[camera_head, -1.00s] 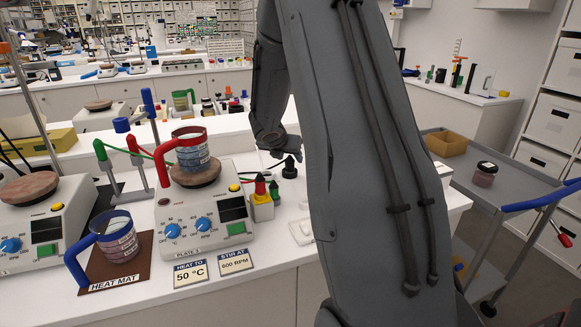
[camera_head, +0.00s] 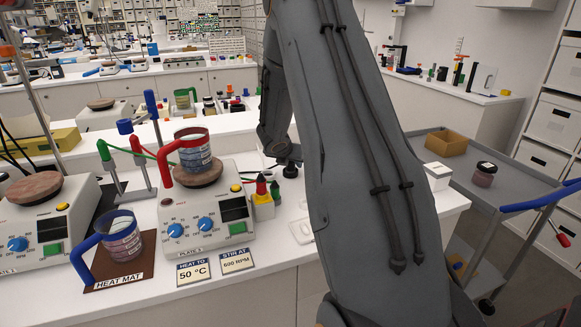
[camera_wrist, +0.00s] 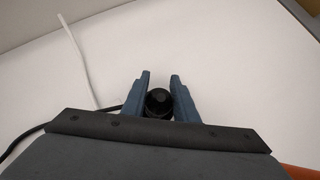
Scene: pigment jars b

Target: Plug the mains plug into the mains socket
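The black mains plug (camera_head: 290,171) stands on the white bench right of the front hot plate, with a thin cable at its left. In the wrist view the round black plug (camera_wrist: 158,102) sits between the two blue fingers of my gripper (camera_wrist: 159,78) and nearly fills the gap. I cannot tell whether the fingers press on it. In the head view my wrist comes down just above the plug, and the fingers are hard to make out. A white flat plate (camera_head: 301,231) on the bench is partly hidden by my arm; I cannot tell whether it is the mains socket.
A hot plate (camera_head: 205,240) with a red-handled beaker (camera_head: 194,150) stands left of the plug. A small yellow-and-white holder (camera_head: 263,206) with red and green parts is close by. A white box (camera_head: 438,176) shows right of my arm, near a grey cart (camera_head: 450,195).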

